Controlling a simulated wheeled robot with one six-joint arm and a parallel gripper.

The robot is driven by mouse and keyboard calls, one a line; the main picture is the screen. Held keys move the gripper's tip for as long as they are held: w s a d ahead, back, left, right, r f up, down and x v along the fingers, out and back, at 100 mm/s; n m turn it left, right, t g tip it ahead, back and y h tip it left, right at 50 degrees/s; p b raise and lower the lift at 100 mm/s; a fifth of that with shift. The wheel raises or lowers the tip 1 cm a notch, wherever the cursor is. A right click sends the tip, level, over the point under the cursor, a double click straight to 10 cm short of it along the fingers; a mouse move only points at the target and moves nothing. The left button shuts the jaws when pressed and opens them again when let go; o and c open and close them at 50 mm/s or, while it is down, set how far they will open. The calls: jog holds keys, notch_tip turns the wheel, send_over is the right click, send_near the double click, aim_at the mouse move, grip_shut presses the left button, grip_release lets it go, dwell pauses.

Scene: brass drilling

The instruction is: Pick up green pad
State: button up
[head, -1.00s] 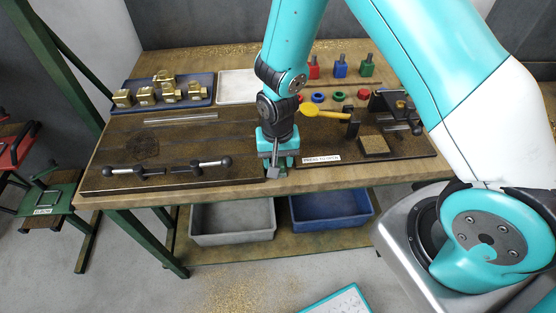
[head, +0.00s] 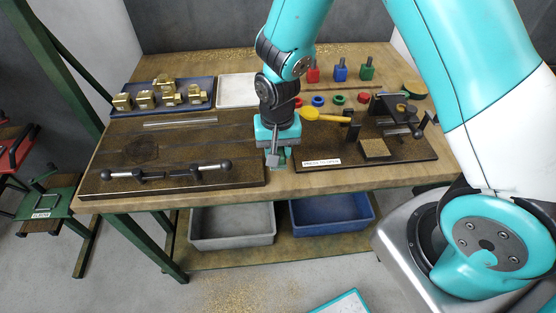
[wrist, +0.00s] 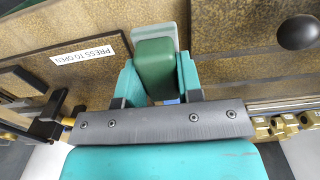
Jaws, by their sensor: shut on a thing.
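The green pad (wrist: 152,68) is a dark green block with a paler grey-green plate at its far end. In the wrist view it sits between the two teal fingers of my gripper (wrist: 158,78), which is shut on it. In the head view my gripper (head: 277,150) hangs over the front of the bench, in the gap between the two dark boards. The pad is mostly hidden there by the gripper. I cannot tell from the pictures whether the pad touches the bench.
The left board (head: 215,150) carries a bar with black knobs. The right board (head: 320,178) holds a clamp fixture, a yellow-handled tool (head: 325,116) and a "PRESS TO OPEN" label. A blue tray (head: 200,103) of brass parts stands behind. Grey and blue bins (head: 333,213) sit below.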

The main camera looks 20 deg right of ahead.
aim_at(278, 148)
notch_tip(278, 148, up, 15)
jog(key=b, duration=0.1)
jog(key=shift+r, duration=0.2)
